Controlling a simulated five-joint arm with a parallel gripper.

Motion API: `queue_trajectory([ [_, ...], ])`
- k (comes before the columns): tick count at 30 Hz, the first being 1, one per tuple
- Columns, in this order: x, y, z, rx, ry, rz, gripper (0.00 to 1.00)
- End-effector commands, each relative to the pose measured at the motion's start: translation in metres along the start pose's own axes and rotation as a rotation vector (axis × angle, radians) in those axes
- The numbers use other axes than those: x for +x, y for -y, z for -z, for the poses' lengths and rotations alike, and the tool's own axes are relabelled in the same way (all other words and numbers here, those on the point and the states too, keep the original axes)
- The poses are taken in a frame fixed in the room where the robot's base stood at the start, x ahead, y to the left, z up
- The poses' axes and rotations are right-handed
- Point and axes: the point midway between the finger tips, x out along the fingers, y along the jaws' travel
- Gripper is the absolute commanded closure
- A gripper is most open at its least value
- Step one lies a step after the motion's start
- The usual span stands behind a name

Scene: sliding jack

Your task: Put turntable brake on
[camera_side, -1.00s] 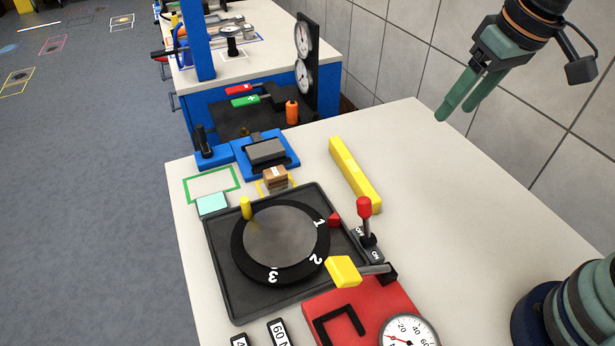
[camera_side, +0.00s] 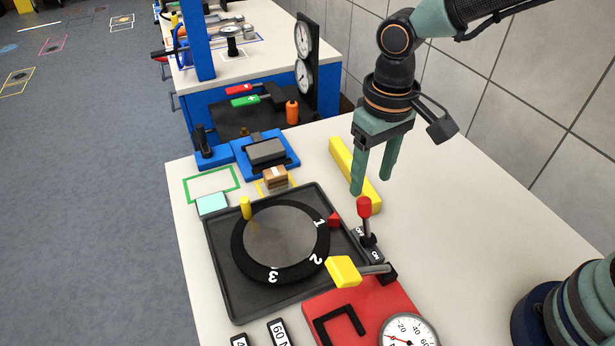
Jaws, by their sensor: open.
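The turntable (camera_side: 280,242) is a grey disc with a black rim numbered 1, 2 and 3, set in a dark tray (camera_side: 222,275). A yellow peg stands on its rim at the upper left, and a red pointer (camera_side: 334,220) sits by the 1. The brake lever (camera_side: 364,207) has a red knob and stands on a black base marked OFF and ON, right of the tray. It looks nearly upright; I cannot tell its setting for sure. My gripper (camera_side: 371,188) is open and empty, pointing down, with its fingertips just above the red knob in the picture.
A yellow bar (camera_side: 342,160) lies behind my fingers. A yellow-handled lever (camera_side: 344,271) stands at the red panel (camera_side: 385,299) with a round gauge (camera_side: 408,333). A small brown box (camera_side: 276,178) is behind the tray.

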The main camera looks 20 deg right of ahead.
Motion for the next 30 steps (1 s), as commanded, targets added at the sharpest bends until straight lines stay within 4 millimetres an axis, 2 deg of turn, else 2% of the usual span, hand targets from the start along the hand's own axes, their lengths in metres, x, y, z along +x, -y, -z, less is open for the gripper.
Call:
queue_trajectory([
  [3,0.025,0.001,-0.002,-0.001,0.005,-0.002,0.38],
  [9,0.053,0.002,-0.002,0.000,0.003,-0.001,0.38],
  [15,0.065,0.003,-0.001,0.000,0.000,0.000,0.38],
  [23,0.066,0.003,-0.001,0.000,-0.001,0.001,0.38],
  [24,0.066,0.003,-0.001,0.000,-0.001,0.001,0.46],
  [26,0.065,0.003,-0.001,0.000,-0.001,0.001,0.69],
  [28,0.065,0.003,-0.001,0.000,-0.001,0.001,0.96],
  [29,0.065,0.002,-0.001,0.001,-0.001,0.001,1.00],
  [30,0.065,0.002,-0.001,0.001,-0.001,0.000,1.00],
])
